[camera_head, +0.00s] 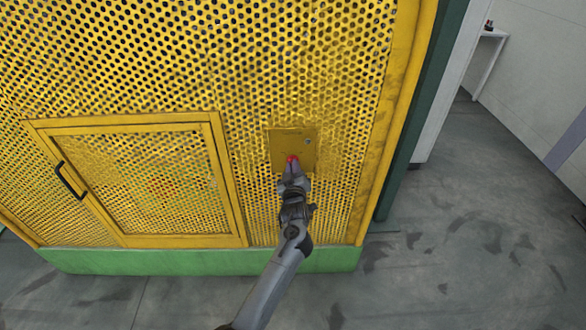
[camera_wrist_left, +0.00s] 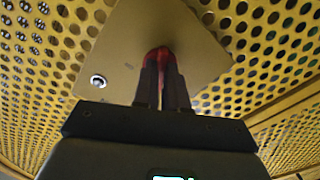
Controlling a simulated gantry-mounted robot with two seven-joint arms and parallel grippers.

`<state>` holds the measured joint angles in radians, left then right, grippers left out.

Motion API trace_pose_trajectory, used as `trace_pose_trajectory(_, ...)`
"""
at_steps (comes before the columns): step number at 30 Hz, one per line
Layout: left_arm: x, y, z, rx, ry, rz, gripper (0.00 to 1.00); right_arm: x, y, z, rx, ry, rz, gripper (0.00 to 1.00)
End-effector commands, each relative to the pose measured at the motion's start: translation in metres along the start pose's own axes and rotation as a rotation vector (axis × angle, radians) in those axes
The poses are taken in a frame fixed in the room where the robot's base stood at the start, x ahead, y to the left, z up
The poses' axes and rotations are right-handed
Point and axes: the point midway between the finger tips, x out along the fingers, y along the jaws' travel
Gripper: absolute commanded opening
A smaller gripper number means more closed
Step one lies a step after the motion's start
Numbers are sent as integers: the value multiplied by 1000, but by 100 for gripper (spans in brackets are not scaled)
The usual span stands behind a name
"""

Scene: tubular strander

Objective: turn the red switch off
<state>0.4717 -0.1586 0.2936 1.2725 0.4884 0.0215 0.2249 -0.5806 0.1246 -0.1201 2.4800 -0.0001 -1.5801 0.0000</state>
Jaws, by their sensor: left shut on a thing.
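The red switch (camera_head: 292,159) sits on a flat yellow plate (camera_head: 307,142) on the perforated yellow panel. In the left wrist view the red switch (camera_wrist_left: 159,54) shows between and just beyond the fingertips. My left gripper (camera_head: 294,167) is at the plate, shut on the switch; in the wrist view its two dark fingers (camera_wrist_left: 162,82) stand close together around it. The fingers hide most of the switch, so I cannot tell its position. My right gripper is not in view.
A small round metal lock (camera_head: 307,141) is on the plate, right of the switch. A framed mesh door (camera_head: 140,185) with a black handle (camera_head: 70,180) is to the left. A green base (camera_head: 200,262) runs below. Open grey floor (camera_head: 460,240) lies to the right.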

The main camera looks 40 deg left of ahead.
Motion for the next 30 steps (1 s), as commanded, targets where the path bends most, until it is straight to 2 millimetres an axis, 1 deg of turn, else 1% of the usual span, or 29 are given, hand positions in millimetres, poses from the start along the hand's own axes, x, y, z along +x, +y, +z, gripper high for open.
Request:
trace_pose_trajectory(6, 0, 0, 0, -152, 0, -1, 0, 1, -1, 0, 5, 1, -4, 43)
trace_pose_trajectory(12, 0, 0, 0, -237, 0, -1, 0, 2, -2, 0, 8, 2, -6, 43)
trace_pose_trajectory(19, 0, 0, 0, -278, 0, 0, 0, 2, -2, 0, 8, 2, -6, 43)
trace_pose_trajectory(30, 0, 0, 0, -283, 0, 0, 0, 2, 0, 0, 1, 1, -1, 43)
